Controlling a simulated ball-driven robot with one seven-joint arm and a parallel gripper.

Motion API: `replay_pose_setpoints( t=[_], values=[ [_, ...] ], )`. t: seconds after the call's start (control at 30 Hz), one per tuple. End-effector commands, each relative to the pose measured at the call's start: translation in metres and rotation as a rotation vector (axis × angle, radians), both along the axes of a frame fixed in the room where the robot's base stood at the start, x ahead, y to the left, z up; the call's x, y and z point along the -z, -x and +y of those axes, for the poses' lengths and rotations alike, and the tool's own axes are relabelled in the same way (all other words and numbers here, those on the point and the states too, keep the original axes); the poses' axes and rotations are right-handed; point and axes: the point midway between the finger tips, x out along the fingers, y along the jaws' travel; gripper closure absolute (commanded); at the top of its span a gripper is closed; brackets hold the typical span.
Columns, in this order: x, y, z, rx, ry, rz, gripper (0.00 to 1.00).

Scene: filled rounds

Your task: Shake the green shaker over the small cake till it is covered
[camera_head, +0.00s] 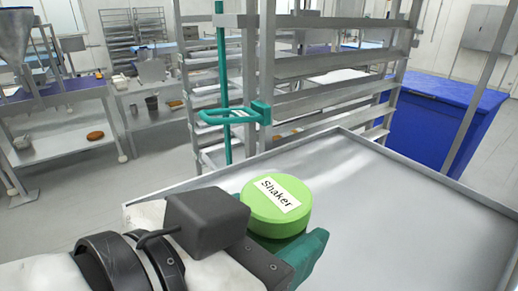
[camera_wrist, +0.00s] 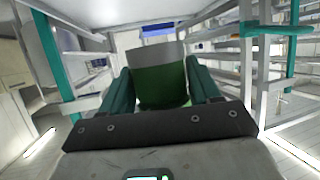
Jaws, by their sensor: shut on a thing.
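The green shaker (camera_head: 277,204), a round tub with a white "Shaker" label on its top, is in my gripper (camera_head: 300,250) at the lower middle of the head view. The wrist view shows the shaker (camera_wrist: 162,82) between the two teal fingers of my gripper (camera_wrist: 163,88), with a grey band at its far end. The gripper is shut on it. In the head view the labelled face points up. The small cake cannot be made out in either view; my arm and the shaker hide part of the table.
A bare metal table (camera_head: 400,215) with a raised rim lies under and right of my gripper. A metal rack (camera_head: 300,70) with a teal handle (camera_head: 235,115) stands behind it. A blue bin (camera_head: 430,120) is at right. Shelves (camera_head: 70,140) with small brown items stand at left.

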Motion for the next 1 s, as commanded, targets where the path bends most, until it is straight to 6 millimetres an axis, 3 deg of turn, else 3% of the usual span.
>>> replay_pose_setpoints(
  t=[0.5, 1.0],
  values=[
    [-0.025, 0.000, 0.000, -0.001, 0.000, -0.002, 0.72],
    [-0.026, 0.000, 0.000, 0.000, 0.000, 0.000, 0.72]
  ],
)
